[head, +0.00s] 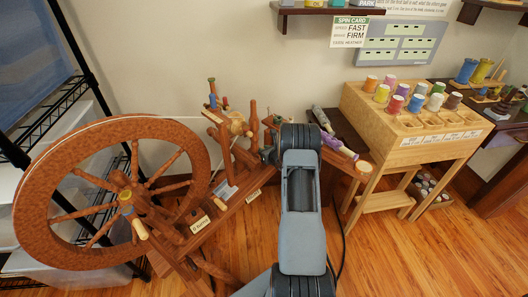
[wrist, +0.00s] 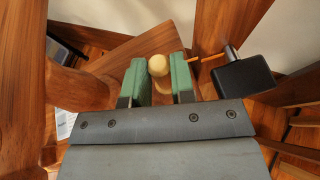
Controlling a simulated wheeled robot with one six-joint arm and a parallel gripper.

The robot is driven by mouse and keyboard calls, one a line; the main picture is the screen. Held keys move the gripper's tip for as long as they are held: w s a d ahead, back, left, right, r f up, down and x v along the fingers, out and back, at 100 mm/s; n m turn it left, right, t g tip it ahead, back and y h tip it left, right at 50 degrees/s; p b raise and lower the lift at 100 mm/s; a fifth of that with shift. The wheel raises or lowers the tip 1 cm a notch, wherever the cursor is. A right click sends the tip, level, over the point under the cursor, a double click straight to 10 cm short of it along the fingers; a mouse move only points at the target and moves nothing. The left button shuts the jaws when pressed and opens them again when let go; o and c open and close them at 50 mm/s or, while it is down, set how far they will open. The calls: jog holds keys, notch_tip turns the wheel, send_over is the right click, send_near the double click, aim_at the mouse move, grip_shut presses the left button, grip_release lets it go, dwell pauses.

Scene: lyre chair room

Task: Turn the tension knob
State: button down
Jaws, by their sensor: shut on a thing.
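A wooden spinning wheel (head: 28,205) fills the left of the head view, with its sloping bed and uprights to the right of the wheel. In the wrist view a pale, rounded wooden knob (wrist: 158,66) sits between the two green finger pads of my gripper (wrist: 159,82). The pads are closed on its sides, with the knob's rounded top showing. In the head view my arm hides the knob, and I cannot make out my fingertips there.
A dark block (wrist: 243,76) stands close to the right finger in the wrist view. A light wooden stand (head: 425,151) with colored spools is to the right. Shelving with a dark post (head: 85,60) is at left. Bare floor (head: 420,255) shows in front.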

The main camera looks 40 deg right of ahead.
jog(key=shift+d+n+y, duration=0.2)
jog(key=shift+n+y, duration=1.3)
jog(key=shift+y, duration=0.2)
jog(key=c, duration=1)
grip_release()
jog(key=shift+o, duration=0.2)
jog(key=shift+g, duration=0.3)
jog(key=p+v, duration=0.2)
jog(key=v, duration=1.1)
jog(key=shift+s, duration=0.4)
jog(key=shift+d+r, duration=0.1)
